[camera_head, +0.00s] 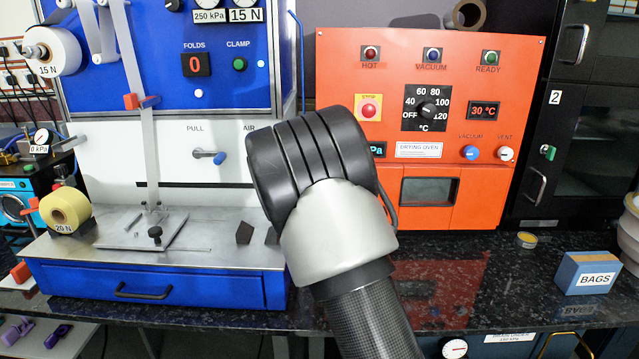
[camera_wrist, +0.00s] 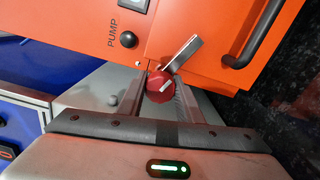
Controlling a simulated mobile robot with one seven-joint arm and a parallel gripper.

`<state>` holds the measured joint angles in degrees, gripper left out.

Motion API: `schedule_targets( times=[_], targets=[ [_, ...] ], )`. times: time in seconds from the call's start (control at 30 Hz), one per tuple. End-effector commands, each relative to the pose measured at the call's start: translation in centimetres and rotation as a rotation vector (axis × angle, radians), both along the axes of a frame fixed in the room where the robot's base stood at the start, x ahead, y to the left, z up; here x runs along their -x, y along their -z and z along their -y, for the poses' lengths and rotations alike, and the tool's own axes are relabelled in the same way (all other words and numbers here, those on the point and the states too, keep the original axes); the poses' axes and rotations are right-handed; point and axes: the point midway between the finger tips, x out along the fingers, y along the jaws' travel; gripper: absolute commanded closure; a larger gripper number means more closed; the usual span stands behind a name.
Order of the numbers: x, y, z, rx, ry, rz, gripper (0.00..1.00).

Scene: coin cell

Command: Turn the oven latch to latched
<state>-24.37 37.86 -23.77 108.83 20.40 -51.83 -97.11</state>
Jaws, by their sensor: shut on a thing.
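The oven latch (camera_wrist: 159,92) has a red round hub and a flat silver lever (camera_wrist: 184,54). It sits at the lower edge of the orange oven front in the wrist view. The lever points up and to the right in that view. My gripper (camera_wrist: 158,86) has one finger on each side of the red hub and is shut on it. In the head view my arm covers the left part of the orange drying oven (camera_head: 463,208), and the latch and my gripper are hidden there.
A black PUMP button (camera_wrist: 128,40) and a black door handle (camera_wrist: 257,35) flank the latch in the wrist view. The blue machine (camera_head: 200,284) stands left of the oven. A BAGS box (camera_head: 588,272) and a small tin (camera_head: 525,239) are on the dark counter at right.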

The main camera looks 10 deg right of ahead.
Motion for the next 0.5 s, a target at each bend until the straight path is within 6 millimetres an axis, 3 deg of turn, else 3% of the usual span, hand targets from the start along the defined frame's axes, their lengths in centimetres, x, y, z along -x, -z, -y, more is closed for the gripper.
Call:
schedule_targets(
  times=[0.5],
  targets=[
    [-0.11, -0.39, -0.09, 0.359, -0.001, -0.064, 1.0]
  ],
)
